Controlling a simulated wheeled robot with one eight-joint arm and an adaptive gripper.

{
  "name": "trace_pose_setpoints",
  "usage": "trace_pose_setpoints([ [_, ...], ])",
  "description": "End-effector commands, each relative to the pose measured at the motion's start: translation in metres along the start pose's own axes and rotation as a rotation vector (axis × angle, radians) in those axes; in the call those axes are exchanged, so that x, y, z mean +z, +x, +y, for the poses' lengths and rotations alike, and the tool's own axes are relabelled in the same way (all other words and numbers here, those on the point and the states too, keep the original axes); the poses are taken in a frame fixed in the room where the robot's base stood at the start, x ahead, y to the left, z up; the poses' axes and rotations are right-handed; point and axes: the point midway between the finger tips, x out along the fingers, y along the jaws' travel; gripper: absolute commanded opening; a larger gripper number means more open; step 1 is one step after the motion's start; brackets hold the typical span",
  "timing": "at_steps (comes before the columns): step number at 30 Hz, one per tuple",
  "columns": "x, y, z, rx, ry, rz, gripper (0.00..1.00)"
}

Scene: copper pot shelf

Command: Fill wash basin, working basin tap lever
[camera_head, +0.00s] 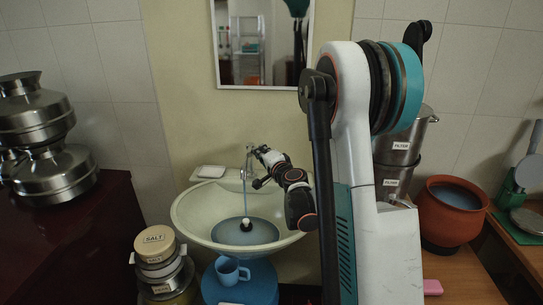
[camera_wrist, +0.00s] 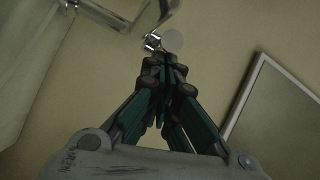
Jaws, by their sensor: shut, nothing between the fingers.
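The wash basin (camera_head: 190,222) is pale and oval, fixed to the wall, with a pool of water (camera_head: 262,234) inside. The metal tap (camera_head: 248,160) stands at its back edge, and a thin water stream (camera_head: 244,188) falls from it. A small dark and white object (camera_head: 246,225) shows in the water. My gripper (camera_head: 259,153) is beside the tap, on its right. In the wrist view, my gripper (camera_wrist: 168,62) is shut and empty, its tips close to a small metal tap part (camera_wrist: 152,41) and a pale round disc (camera_wrist: 173,42). I cannot tell whether they touch.
A blue stool (camera_head: 262,282) with a blue mug (camera_head: 228,271) stands under the basin. Stacked tins (camera_head: 156,243) are to the left, and a soap dish (camera_head: 211,171) is on the basin's back left. A mirror (camera_head: 254,86) hangs above; it also shows in the wrist view (camera_wrist: 275,125).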

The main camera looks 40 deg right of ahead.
Motion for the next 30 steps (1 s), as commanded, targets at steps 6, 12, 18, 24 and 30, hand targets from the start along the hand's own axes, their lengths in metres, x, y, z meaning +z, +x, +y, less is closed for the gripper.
trace_pose_setpoints([
  [6, 0.017, 0.011, -0.005, -0.001, 0.000, -0.001, 0.00],
  [12, 0.027, 0.012, -0.008, -0.001, 0.001, -0.002, 0.00],
  [18, 0.032, 0.013, -0.010, 0.000, 0.000, 0.000, 0.00],
  [24, 0.034, 0.014, -0.010, 0.000, 0.001, -0.001, 0.00],
  [30, 0.034, 0.014, -0.011, 0.000, 0.001, 0.000, 0.00],
])
